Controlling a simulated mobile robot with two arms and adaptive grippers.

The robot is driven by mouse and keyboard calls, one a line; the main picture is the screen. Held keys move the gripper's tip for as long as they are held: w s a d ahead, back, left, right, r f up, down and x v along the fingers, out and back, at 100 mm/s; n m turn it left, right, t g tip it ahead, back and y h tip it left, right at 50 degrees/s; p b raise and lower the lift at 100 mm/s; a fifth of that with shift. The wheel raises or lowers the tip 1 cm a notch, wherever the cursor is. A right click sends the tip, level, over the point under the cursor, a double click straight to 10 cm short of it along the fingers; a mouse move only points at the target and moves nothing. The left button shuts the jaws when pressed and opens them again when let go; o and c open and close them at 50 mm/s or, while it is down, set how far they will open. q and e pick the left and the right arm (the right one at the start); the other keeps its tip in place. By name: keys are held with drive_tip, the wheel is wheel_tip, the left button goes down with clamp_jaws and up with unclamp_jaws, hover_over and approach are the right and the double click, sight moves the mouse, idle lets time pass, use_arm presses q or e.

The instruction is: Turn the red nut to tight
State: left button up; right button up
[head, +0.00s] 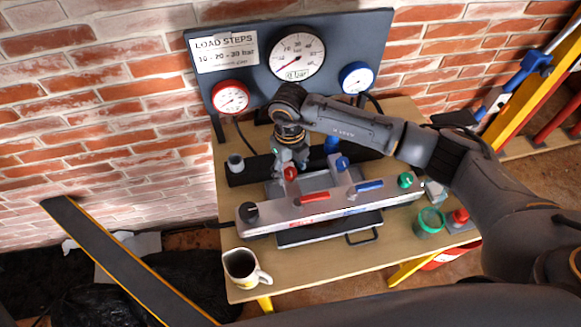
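A red nut-like piece (290,173) stands at the back edge of the grey metal block (275,215) on the wooden table in the head view. My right arm reaches in from the right, and its gripper (292,158) points down right at this red piece. The fingers overlap it in the picture, and I cannot tell whether they grip it or only hover. The blue counterpart (342,163) stands to its right. A red lever (305,198) and a blue lever (369,185) lie on the block. The large central gauge (296,53) reads 0 bar. My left gripper is out of view.
A gauge panel (250,83) stands behind, with a red gauge (232,97), a blue gauge (356,77) and a load-steps sign (227,51). A mug (245,268) stands at the front left. A green cup (429,222) and a red-topped item (460,216) are at the right.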

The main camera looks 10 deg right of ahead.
sight(290, 172)
wheel_tip(290, 172, up, 12)
idle(0.6)
drive_tip(key=shift+a, duration=0.1)
idle(0.4)
